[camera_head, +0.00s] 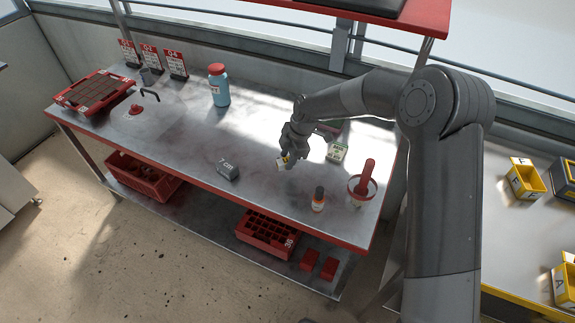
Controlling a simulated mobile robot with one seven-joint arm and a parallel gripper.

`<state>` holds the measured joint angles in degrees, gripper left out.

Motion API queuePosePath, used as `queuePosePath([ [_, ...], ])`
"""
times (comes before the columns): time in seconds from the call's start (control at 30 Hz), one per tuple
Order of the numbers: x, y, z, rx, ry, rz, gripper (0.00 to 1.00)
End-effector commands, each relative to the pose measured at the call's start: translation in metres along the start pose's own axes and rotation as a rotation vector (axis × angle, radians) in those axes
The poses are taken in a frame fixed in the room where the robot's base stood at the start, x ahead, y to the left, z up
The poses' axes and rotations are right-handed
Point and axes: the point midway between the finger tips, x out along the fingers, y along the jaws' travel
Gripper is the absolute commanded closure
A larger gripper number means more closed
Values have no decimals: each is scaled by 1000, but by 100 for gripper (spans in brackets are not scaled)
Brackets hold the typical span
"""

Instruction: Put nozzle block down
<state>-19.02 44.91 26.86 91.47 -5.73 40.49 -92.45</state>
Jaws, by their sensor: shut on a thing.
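My gripper (285,155) is over the middle right of the metal workbench (190,150), pointing down. It is shut on a small pale block with a yellow and dark part, the nozzle block (281,162). The fingers hide part of the block. The block is close to the bench top; I cannot tell whether it touches it.
A grey block marked "7 cm" (228,171) lies left of my gripper. A green-and-white packet (337,150), a small orange-labelled bottle (318,200) and a pot with a red scoop (362,186) stand right. A blue bottle (219,86) stands behind. The bench's front middle is clear.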

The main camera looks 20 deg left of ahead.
Motion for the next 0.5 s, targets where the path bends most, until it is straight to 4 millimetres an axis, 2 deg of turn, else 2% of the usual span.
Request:
queuePosePath([
  [0.17,11,0,1,2,0,0,87],
  [0.37,38,-4,7,2,0,0,87],
  [0.5,40,-4,9,2,0,1,87],
])
